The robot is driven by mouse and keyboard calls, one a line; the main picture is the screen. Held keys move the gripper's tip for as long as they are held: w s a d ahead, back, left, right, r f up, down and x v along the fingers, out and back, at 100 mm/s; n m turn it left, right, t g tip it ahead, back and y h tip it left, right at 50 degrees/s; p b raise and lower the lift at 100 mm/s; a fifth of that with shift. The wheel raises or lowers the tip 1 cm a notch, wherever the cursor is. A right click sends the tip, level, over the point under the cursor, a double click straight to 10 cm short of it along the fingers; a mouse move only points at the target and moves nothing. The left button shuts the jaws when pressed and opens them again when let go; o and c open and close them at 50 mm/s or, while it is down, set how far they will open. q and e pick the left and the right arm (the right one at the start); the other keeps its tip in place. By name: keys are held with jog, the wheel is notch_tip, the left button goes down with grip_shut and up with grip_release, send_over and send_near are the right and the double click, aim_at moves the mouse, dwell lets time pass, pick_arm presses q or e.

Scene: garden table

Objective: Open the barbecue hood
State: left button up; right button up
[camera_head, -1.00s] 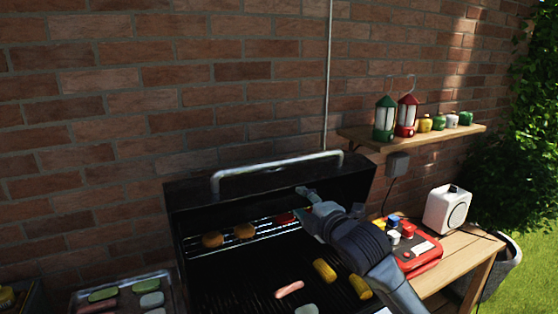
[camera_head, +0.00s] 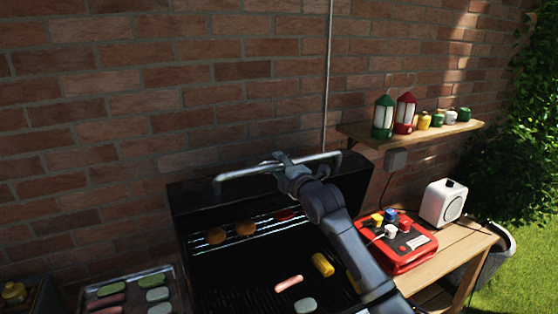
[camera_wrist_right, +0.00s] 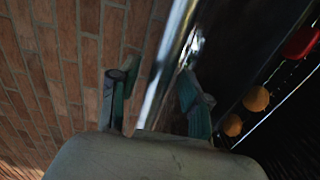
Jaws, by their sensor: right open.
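The barbecue hood (camera_head: 195,198) is dark and stands raised at the back of the grill, with the grate and food uncovered below it. Its silver bar handle (camera_head: 240,173) runs along the hood's top edge. My right gripper (camera_head: 281,162) is at the middle of this handle. In the right wrist view the handle (camera_wrist_right: 168,68) passes between the two open fingers of the gripper (camera_wrist_right: 155,92). I cannot tell whether either finger touches it. My left gripper is not in view.
Corn (camera_head: 322,264), a sausage (camera_head: 289,283) and patties lie on the grate. A food tray (camera_head: 172,283) is at left. A red toolbox-like case (camera_head: 400,262) and white speaker (camera_head: 443,203) sit on the right side table. A shelf (camera_head: 425,133) with lanterns hangs above; brick wall is behind.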

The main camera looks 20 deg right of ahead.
jog(key=shift+w, duration=0.4)
grip_shut()
jog(key=shift+f, duration=0.1)
